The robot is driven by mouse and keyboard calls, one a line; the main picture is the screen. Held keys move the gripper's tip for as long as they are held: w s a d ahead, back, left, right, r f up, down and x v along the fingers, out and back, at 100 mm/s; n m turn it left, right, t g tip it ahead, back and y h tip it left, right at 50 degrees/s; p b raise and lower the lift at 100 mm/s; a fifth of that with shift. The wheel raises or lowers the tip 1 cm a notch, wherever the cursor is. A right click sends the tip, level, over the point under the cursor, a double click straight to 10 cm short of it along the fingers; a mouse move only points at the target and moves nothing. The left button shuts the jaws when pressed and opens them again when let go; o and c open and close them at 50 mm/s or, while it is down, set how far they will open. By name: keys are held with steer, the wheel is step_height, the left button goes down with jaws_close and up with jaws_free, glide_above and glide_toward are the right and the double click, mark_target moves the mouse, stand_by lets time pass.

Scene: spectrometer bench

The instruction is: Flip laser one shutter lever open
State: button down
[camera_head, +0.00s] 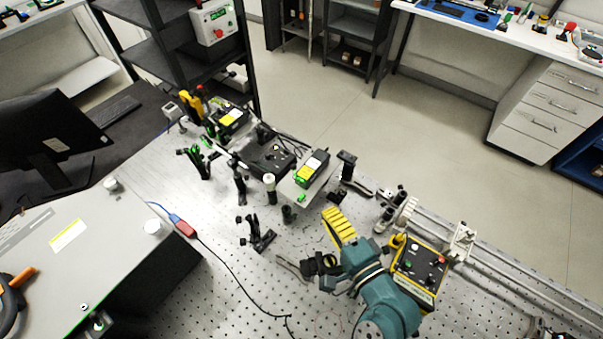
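Two black laser-like boxes with yellow labels stand on the optical table (222,284): one box (312,169) on a plate right of centre, the other box (231,121) farther back left. I cannot tell which is laser one. Small green parts (301,197) show at the near end of the right box; no shutter lever or its position can be made out. My gripper (291,266), dark and small, is low over the table at the end of my teal arm, nearer the camera than both boxes and apart from them. Its finger opening is too small to read.
Several black optic posts (240,187) stand left of and in front of the boxes. A yellow ribbed block (338,226) is close beside my wrist. A yellow-black control box (419,268) sits right of my arm. A cable (238,271) crosses the bare table.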

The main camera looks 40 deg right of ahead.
steer(key=p+x, duration=0.1)
steer(key=x, duration=1.2)
steer(key=shift+w, duration=0.3)
